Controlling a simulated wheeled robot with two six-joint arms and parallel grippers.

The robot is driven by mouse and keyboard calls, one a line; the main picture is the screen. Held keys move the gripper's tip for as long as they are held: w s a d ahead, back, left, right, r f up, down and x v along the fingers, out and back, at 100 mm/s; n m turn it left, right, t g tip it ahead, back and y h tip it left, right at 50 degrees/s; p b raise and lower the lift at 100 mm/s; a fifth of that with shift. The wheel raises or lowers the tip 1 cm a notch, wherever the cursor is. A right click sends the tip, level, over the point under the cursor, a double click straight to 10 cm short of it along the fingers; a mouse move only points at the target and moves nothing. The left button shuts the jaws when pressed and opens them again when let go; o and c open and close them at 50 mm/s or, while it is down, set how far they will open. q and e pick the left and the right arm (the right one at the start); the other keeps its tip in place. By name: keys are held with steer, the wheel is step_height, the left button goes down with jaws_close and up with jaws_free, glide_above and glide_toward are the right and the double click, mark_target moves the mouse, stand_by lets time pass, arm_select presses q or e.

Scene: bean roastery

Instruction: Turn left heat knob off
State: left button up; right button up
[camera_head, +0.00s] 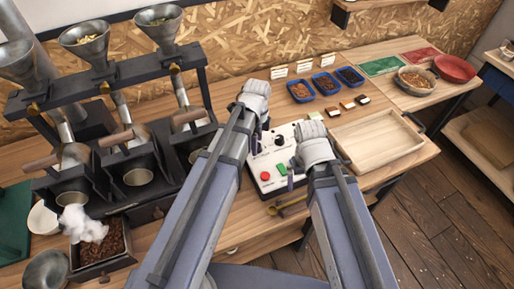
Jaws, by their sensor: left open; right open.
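A white control box (268,187) stands on the wooden bench in the middle of the head view. It carries a red button (265,176), a green button (282,169) and a dark knob (280,140) on a round dial. My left gripper (258,138) is over the box's left edge, left of that dial; it is open. My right gripper (293,166) is over the box's right part, near the green button; it is open. My arms cover parts of the box, so I cannot tell whether another knob is behind them or which knob is the left heat one.
A roaster rack with several funnels (83,40) fills the left. A bean box (97,268) with white smoke sits at the front left. A wooden tray (378,143) lies right of the box. Blue bean trays (326,84) stand behind. A wooden-handled tool (288,204) lies in front.

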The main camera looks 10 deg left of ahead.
arm_select(q)
steer(key=shift+f, duration=0.25)
jaws_close()
stand_by(0.5)
